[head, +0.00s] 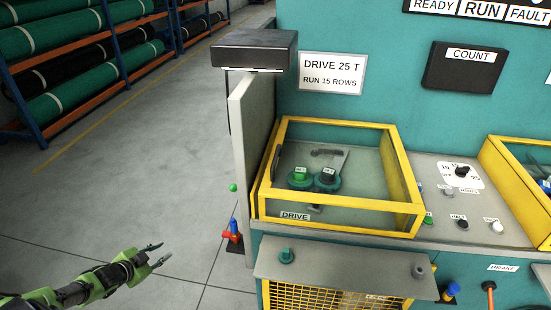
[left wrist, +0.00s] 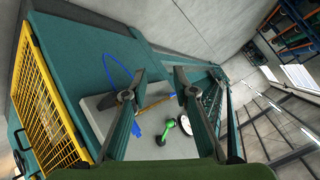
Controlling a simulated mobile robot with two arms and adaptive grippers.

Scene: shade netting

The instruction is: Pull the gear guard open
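A yellow-framed clear cover (head: 330,222) labelled DRIVE stands shut over two green gears (head: 327,181) on the machine. Below it, a yellow mesh panel (head: 330,298) sits under a grey ledge, its lower part cut off by the frame. I cannot tell which of the two is the gear guard. Yellow mesh also shows at the left of the left wrist view (left wrist: 48,108). My left gripper (head: 161,253) is open and empty, left of the machine and apart from it. In the left wrist view its fingers (left wrist: 158,92) are spread. My right gripper is not in view.
A grey upright panel (head: 250,150) and a dark box (head: 254,50) stick out at the machine's left side. Red and blue parts (head: 233,232) stand beside it. The grey ledge (head: 345,272) juts out at the front. The floor (head: 150,180) around my left gripper is clear.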

